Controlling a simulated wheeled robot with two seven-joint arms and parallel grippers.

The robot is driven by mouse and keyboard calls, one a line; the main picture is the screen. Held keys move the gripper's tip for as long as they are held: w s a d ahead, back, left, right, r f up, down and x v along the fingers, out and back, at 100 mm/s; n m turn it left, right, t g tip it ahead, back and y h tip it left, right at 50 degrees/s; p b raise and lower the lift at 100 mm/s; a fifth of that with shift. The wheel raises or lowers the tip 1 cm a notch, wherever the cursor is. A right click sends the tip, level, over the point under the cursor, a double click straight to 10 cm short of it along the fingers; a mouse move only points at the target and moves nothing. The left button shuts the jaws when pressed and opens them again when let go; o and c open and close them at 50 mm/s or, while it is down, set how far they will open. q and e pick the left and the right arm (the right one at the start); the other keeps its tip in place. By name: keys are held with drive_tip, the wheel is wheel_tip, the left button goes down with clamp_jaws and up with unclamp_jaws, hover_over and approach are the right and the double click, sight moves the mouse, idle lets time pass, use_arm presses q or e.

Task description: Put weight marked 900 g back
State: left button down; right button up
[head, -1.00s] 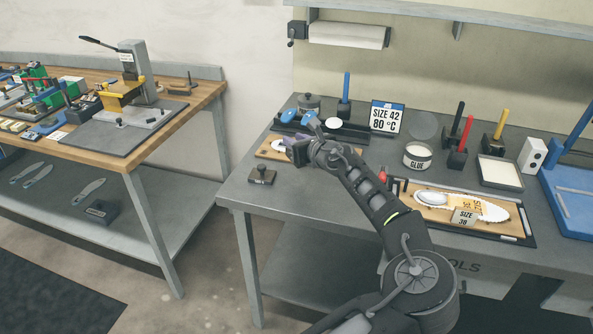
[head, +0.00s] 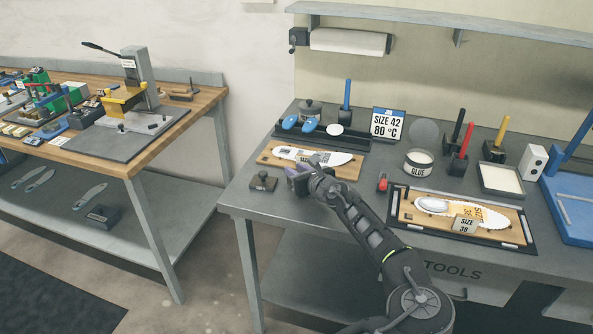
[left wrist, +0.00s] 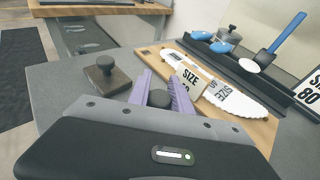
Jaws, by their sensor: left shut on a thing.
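My left gripper (head: 297,179) is at the front edge of the left wooden board. In the left wrist view its purple fingers (left wrist: 160,92) are shut on a dark round knob (left wrist: 158,98), which looks like that of a weight. The body under the knob is hidden, and no marking on it can be read. A second dark weight (head: 263,181) with a round knob stands upright on the grey table to the left, apart from the gripper. It also shows in the left wrist view (left wrist: 107,76); its marking is not readable. My right gripper is out of view.
The left wooden board (head: 346,171) carries a white insole (head: 330,157) and a size block (left wrist: 190,80). Right are a red-ended object (head: 382,183) and a second board (head: 410,214). The table's front-left corner is bare.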

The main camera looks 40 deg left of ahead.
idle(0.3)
use_arm(q)
drive_tip(key=c, duration=1.6)
unclamp_jaws()
drive_tip(key=shift+f, duration=0.15)
drive_tip(key=o, duration=0.4)
drive_tip(key=shift+o, duration=0.2)
drive_tip(key=shift+r, duration=0.25)
drive_tip(key=b+v, duration=0.1)
drive_tip(key=v, duration=1.1)
